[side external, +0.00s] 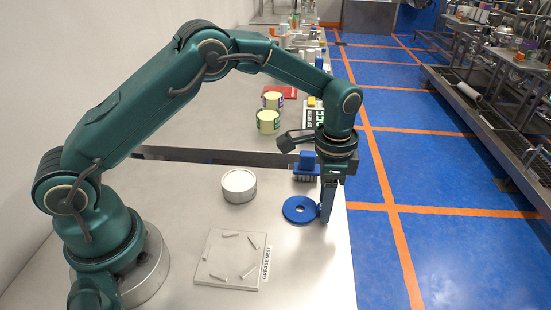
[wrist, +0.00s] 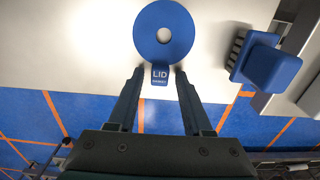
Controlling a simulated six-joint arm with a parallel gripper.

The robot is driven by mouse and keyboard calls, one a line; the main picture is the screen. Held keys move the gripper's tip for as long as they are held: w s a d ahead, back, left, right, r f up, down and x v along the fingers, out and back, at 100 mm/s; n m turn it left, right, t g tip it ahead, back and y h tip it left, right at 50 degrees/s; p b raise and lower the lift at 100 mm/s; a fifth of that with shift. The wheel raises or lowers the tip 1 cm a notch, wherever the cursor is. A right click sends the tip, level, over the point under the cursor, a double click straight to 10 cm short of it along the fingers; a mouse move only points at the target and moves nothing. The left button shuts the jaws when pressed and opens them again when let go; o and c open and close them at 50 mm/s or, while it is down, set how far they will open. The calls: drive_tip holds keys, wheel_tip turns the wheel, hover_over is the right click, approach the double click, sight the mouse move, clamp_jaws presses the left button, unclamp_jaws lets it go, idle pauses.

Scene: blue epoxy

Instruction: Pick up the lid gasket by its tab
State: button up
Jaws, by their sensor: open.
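The lid gasket (side external: 299,210) is a flat blue ring with a small centre hole, lying on the light table near its right edge. In the wrist view the gasket (wrist: 164,35) shows whole, with its tab (wrist: 160,75) marked "LID" pointing toward my gripper. My gripper (wrist: 157,70) is open, with one finger on each side of the tab and a gap to each. In the side view my gripper (side external: 326,215) points down at the right of the ring, and its fingers partly hide the tab. Whether the fingertips touch the table cannot be told.
A blue brush-like block (wrist: 268,62) stands close to the gasket, behind it in the side view. The table edge is close on the right.

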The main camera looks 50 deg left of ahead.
clamp_jaws()
drive_tip(key=shift+r, duration=0.2)
drive_tip(key=shift+r, duration=2.3)
